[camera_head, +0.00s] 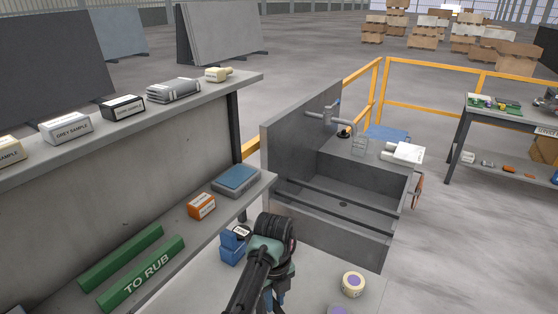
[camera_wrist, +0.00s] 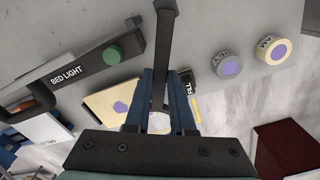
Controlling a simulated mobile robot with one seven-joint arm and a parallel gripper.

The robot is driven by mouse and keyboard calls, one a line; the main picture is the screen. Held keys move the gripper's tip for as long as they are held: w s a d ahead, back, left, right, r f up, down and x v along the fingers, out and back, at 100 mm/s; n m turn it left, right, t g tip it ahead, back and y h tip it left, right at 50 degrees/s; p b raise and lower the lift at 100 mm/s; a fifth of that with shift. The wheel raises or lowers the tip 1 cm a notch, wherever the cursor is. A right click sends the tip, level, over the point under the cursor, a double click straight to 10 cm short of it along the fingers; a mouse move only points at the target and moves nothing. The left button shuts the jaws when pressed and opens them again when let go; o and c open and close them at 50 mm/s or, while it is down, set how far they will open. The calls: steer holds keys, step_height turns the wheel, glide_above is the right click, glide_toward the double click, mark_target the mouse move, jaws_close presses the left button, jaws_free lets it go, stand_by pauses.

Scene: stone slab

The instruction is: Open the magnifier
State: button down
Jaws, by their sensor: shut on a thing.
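In the wrist view my gripper (camera_wrist: 162,76) has its two blue fingers around a dark, narrow bar (camera_wrist: 166,28) that runs up to the top edge. The bar may be the magnifier or part of it; I cannot make out a lens or tell whether it is folded. A pale round patch shows low between the fingers, and I cannot tell what it is. A black piece with a white label (camera_wrist: 187,84) lies close beside the right finger, partly hidden. In the head view my arm's own links hide the gripper and what it holds.
A black bar marked BED LIGHT (camera_wrist: 70,72) with a green knob lies left in the wrist view. Two round pots (camera_wrist: 230,65) (camera_wrist: 272,49) and a cream block (camera_wrist: 112,106) are near. In the head view, a sink (camera_head: 340,205) and a shelf (camera_head: 150,225) flank the slab.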

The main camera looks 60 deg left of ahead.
steer(key=shift+s+m, duration=0.2)
steer(key=shift+m, duration=0.2)
steer(key=c, duration=0.8)
jaws_free()
steer(key=shift+s, duration=0.1)
steer(key=shift+o, duration=0.2)
steer(key=shift+r, duration=0.55)
step_height(320, 180, up, 12)
steer(key=p, duration=0.2)
steer(key=shift+f, duration=0.1)
